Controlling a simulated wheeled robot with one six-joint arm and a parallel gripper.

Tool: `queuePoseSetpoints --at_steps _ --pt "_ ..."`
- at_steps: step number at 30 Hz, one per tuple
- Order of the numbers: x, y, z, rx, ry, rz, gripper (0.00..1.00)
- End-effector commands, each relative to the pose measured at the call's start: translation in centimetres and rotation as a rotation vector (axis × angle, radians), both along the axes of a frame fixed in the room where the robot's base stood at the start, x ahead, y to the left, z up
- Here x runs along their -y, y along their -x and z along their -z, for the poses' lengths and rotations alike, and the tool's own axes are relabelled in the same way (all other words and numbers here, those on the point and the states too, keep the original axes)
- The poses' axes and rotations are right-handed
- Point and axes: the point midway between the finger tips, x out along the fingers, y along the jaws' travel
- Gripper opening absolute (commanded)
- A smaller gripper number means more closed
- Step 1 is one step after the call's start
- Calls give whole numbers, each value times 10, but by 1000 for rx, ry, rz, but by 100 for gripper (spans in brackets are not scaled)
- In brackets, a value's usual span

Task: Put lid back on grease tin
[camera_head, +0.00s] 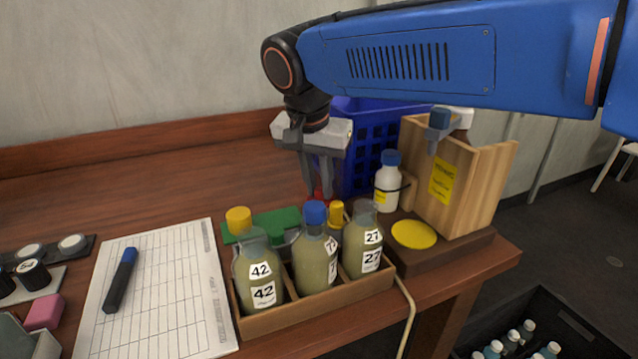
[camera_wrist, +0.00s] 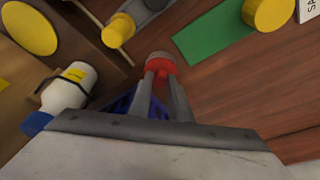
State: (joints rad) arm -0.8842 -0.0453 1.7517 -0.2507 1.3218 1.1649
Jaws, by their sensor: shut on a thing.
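My gripper (camera_head: 318,172) is above the table behind the bottle rack, fingers pointing down. It is shut on a small red piece (camera_head: 321,196). In the wrist view the red piece (camera_wrist: 161,66) sits between the fingertips, with a greyish round end facing away from my gripper; the fingers hide part of it. I cannot tell whether it is the lid or the tin, or whether it touches the table. No grease tin is clearly recognisable. A flat yellow disc (camera_head: 413,234) lies on the dark wooden base at the right; it also shows in the wrist view (camera_wrist: 30,27).
A wooden rack (camera_head: 318,307) of bottles stands in front. A green pad (camera_head: 276,222), a yellow cylinder (camera_head: 238,219) and a yellow-ended grey item (camera_head: 337,211) lie behind it. A white bottle (camera_head: 387,191), wooden holder (camera_head: 482,190) and blue basket (camera_head: 362,150) crowd the right. The table's back left is clear.

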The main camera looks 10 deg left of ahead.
Motion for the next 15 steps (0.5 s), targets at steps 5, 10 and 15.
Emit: queuePoseSetpoints --at_steps 5,10,15 --pt "0 0 0 0 0 0 0" --pt "0 0 0 0 0 0 0" --pt "0 0 0 0 0 0 22"
